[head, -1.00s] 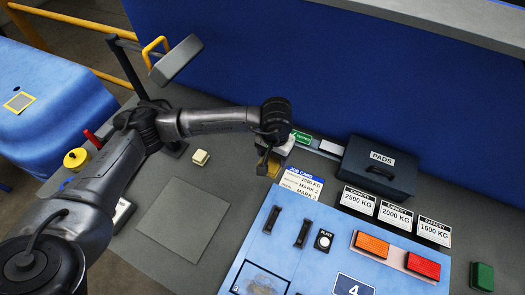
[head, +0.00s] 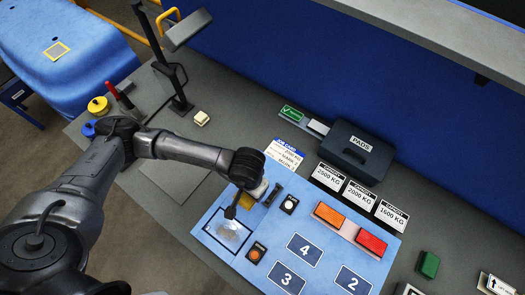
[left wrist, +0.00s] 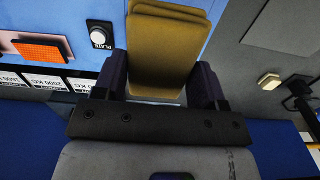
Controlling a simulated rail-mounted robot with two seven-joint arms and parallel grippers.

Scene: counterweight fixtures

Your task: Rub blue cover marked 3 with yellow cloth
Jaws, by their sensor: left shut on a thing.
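The yellow cloth (left wrist: 165,50) is a folded, mustard-coloured pad between the fingers of my left gripper (left wrist: 158,82), which is shut on it. The blue cover marked 3 (head: 286,279) lies lower on that panel, apart from the cloth, near the bottom of the head view. My right gripper is in neither view.
The panel (head: 215,212) also bears covers marked 4 (head: 305,249) and 2 (head: 352,281), an orange block (head: 331,214), a red block (head: 372,241) and a round knob (head: 289,204). A dark PADS box (head: 354,154) stands behind it. A lamp (head: 187,30) stands at the back left.

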